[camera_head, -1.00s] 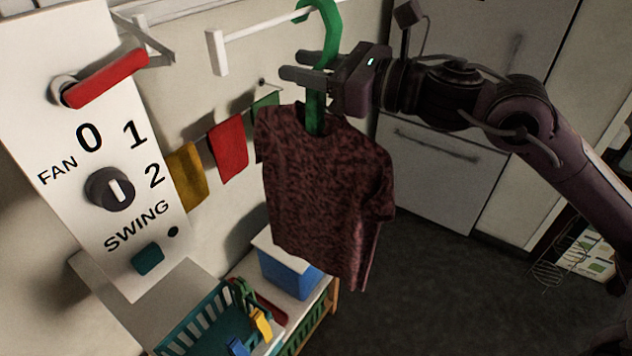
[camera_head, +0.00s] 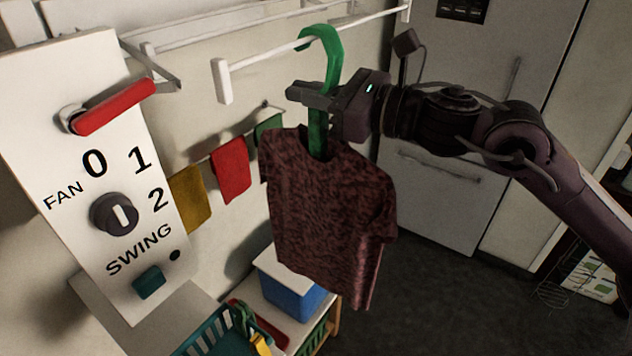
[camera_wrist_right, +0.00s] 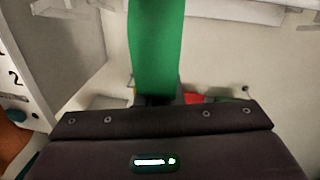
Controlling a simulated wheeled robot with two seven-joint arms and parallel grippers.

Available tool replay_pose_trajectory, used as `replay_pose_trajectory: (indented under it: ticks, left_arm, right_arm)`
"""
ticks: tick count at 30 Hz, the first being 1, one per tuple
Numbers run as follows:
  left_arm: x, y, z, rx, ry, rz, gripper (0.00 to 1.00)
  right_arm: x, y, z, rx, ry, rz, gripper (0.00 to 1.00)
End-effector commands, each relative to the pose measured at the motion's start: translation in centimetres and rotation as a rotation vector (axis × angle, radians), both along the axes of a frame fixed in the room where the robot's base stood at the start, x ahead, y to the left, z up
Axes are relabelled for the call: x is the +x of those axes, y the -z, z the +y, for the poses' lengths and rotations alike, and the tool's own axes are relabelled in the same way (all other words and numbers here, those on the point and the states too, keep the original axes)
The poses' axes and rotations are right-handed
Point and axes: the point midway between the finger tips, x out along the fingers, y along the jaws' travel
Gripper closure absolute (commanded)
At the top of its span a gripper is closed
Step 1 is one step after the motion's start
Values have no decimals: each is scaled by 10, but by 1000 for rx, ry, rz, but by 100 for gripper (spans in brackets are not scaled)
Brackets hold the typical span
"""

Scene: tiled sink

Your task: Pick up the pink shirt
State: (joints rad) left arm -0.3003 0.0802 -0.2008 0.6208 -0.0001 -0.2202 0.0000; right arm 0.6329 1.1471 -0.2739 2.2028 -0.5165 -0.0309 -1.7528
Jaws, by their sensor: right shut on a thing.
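The pink shirt (camera_head: 328,220) is a dark, mottled reddish-pink T-shirt hanging upright on a green hanger (camera_head: 332,62). The hanger's hook reaches up to the front white rail and appears to be over it; I cannot tell if it bears on the rail. My right gripper (camera_head: 312,95) comes in from the right and is shut on the hanger's neck, just above the shirt's collar. The green hanger also shows in the right wrist view (camera_wrist_right: 156,50), rising from between the fingers, which are mostly hidden there. My left gripper is not in view.
A white rack rail (camera_head: 300,52) runs along the wall. A panel (camera_head: 110,180) with a red lever and knob stands at left. Yellow, red and green cloths hang behind the shirt. A blue box (camera_head: 291,291) and a teal basket (camera_head: 205,338) sit below.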

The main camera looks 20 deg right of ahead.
Motion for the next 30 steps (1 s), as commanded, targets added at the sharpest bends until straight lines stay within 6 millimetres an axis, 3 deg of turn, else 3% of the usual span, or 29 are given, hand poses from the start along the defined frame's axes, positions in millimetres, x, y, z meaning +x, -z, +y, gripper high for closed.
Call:
replay_pose_trajectory:
  ticks: [8, 18, 26, 30]
  left_arm:
    - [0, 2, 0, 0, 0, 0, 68]
    - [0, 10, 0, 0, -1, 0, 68]
    - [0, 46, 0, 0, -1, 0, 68]
    - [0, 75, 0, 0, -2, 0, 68]
  right_arm:
    - [0, -7, 0, 0, 0, -4, 100]
    - [0, -38, 0, 2, -1, -7, 100]
    - [-27, -27, -32, -3, 7, -1, 100]
    - [-46, -23, -50, -5, 6, -2, 100]
